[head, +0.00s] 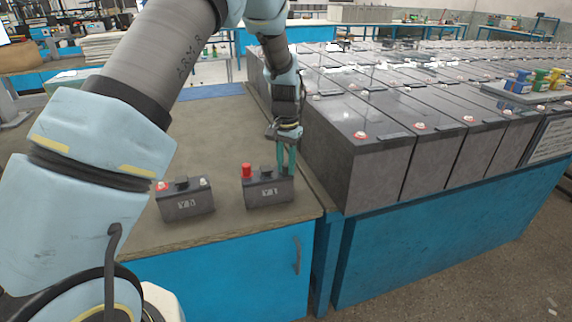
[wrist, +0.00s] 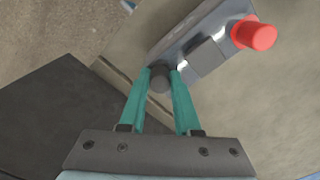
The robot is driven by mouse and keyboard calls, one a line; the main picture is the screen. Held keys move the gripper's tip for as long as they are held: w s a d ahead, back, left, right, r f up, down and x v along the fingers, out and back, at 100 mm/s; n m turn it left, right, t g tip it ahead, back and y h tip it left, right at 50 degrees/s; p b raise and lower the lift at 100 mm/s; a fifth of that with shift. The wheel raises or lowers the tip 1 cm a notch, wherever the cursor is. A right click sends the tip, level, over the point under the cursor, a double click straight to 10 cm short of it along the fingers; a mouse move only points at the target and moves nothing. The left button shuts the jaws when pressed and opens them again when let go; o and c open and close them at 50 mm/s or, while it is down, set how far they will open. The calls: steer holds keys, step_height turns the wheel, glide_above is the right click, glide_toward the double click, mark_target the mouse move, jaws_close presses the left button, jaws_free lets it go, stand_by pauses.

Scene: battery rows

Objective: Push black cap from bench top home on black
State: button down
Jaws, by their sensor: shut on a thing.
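My gripper (head: 285,163) points down over the right end of the right small battery (head: 268,191) on the bench. In the wrist view, its teal fingers (wrist: 161,72) are shut on a dark round cap (wrist: 160,80), the black cap. The cap is at the battery's end opposite the red cap (wrist: 254,35), over where the black terminal would be. The terminal itself is hidden. I cannot tell how far the cap is down on it. The red cap stands on the battery's left end in the head view (head: 246,171).
A second small battery (head: 187,204) stands to the left, with a red-ringed terminal and a pale one, both bare. Rows of large dark batteries (head: 375,180) rise close on the right. The bench top (head: 215,125) behind is clear. Colored items (head: 540,80) sit far right.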

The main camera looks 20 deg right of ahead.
steer(key=shift+c, duration=0.3)
jaws_free()
stand_by(0.4)
steer(key=shift+r+p, duration=2.4)
steer(key=shift+r, duration=1.1)
